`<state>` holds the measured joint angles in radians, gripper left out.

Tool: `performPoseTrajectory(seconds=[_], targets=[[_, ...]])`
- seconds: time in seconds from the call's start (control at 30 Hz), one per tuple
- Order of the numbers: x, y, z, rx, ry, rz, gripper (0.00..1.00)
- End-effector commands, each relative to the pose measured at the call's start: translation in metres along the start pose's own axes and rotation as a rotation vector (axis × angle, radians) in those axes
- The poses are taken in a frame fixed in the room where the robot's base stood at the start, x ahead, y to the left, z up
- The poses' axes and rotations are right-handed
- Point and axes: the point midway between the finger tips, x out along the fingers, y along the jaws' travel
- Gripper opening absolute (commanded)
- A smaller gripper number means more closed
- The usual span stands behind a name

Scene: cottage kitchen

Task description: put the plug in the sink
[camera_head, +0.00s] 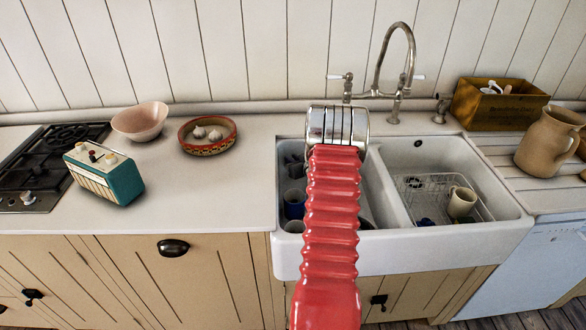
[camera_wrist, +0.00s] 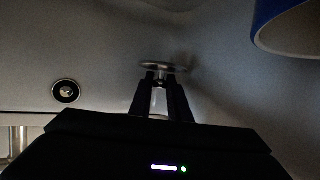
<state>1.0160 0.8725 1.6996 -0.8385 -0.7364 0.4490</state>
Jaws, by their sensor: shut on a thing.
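In the wrist view my gripper (camera_wrist: 163,82) is shut on the plug (camera_wrist: 164,67), a flat, round, metallic disc held at the fingertips. The plug is in front of a pale surface inside the sink; whether it touches that surface I cannot tell. A round opening with a metal ring (camera_wrist: 66,91) lies to its left, apart from it. In the head view the white double sink (camera_head: 400,243) is at the right of centre. My red arm reaches over its left basin and hides my gripper and the plug there.
Several cups, one a blue mug (camera_head: 294,204), stand in the left basin; a blue rim (camera_wrist: 296,32) is close in the wrist view. The right basin holds a wire rack (camera_head: 432,198) with a beige mug (camera_head: 461,202). A tap (camera_head: 397,105) rises behind.

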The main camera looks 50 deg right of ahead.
Motion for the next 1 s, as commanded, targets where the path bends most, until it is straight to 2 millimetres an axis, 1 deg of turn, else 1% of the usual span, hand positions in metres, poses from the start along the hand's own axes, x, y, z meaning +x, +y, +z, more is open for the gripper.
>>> performPoseTrajectory(seconds=[0.17,0.4,0.5,0.77,1.0], targets=[[0.001,0.000,0.004,0.001,-0.001,0.000,0.00],[0.011,0.000,0.029,0.002,-0.001,0.000,0.00],[0.014,0.001,0.035,0.000,-0.001,0.001,0.00],[0.014,0.001,0.035,0.000,0.000,0.001,0.00],[0.016,0.001,0.040,0.000,0.000,0.001,0.00]])
